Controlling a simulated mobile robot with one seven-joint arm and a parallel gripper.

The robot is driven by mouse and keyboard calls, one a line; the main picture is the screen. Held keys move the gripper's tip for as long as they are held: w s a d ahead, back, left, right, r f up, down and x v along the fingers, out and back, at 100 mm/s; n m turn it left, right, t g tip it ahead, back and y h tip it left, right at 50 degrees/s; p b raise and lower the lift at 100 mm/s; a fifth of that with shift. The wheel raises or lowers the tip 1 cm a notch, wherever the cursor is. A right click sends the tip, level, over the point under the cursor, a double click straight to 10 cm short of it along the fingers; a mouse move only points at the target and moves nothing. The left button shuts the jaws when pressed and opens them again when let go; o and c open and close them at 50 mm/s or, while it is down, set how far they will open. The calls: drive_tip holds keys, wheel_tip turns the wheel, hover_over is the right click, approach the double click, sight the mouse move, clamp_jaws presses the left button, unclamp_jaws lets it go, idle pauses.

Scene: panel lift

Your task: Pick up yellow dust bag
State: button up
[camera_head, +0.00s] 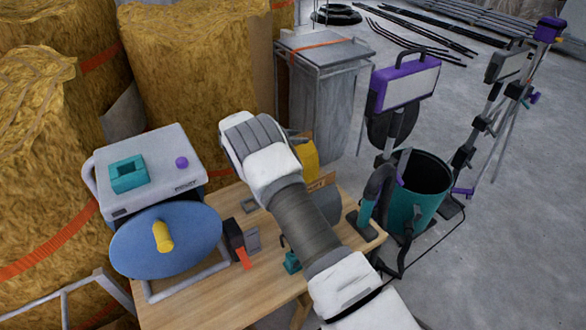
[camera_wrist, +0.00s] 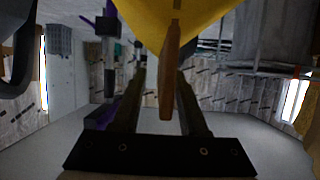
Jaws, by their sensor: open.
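The yellow dust bag (camera_head: 309,160) shows in the head view at the back of the wooden workbench, partly hidden behind my arm. In the wrist view the yellow bag (camera_wrist: 150,18) fills the top middle, with a flat brown strip (camera_wrist: 170,75) standing out from it. My gripper (camera_wrist: 160,82) is open, with one dark finger on each side of the brown strip. I cannot tell whether either finger touches it. In the head view my gripper's fingers are mostly hidden by the hand.
The wooden workbench (camera_head: 185,310) holds a grey box (camera_head: 150,160), a blue disc (camera_head: 165,240) and small tools. A teal bucket (camera_head: 415,195) and a purple-grey lamp (camera_head: 405,85) stand to the right. Straw bales (camera_head: 190,65) crowd the left. Concrete floor is open at far right.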

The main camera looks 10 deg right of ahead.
drive_tip(key=shift+d, duration=0.2)
clamp_jaws()
drive_tip(key=shift+w, duration=0.1)
idle(1.2)
